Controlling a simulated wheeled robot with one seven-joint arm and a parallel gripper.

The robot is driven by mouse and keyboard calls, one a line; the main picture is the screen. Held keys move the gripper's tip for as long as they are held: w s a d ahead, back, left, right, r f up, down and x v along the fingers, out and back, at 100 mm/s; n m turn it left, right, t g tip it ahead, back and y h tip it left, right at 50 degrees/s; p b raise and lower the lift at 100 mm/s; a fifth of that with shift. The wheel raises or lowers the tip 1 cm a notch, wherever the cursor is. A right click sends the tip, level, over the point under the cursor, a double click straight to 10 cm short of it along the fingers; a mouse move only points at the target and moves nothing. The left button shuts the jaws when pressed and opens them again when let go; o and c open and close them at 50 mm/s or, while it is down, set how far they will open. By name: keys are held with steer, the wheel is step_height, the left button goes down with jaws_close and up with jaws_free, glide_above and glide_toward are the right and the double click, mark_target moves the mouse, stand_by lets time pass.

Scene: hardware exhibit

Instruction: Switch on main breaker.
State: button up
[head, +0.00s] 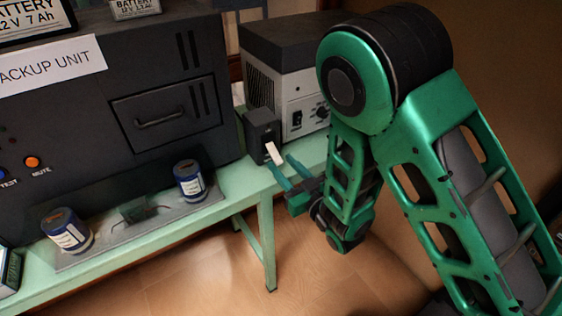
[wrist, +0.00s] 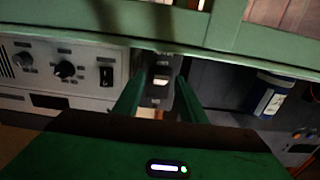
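The main breaker appears to be the small dark box (head: 262,132) at the table's end, between the backup unit and the grey instrument. A white lever (head: 273,153) sticks out of its front and slants down. My gripper (head: 281,165) is open in front of the box, its green fingers apart near the lever. In the wrist view, my gripper (wrist: 160,80) has one finger on each side of the box (wrist: 157,92), and a pale part of it shows between them. I cannot tell whether either finger touches the lever.
The dark backup unit (head: 125,165) stands left, with blue cylinders (head: 190,181) on a grey plate before it. The grey instrument (head: 298,100) with knobs and a switch stands close on the right. The green table edge (head: 228,205) runs just below; open floor lies in front.

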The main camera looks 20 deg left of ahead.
mark_target(270, 147)
steer(key=shift+x, duration=1.4)
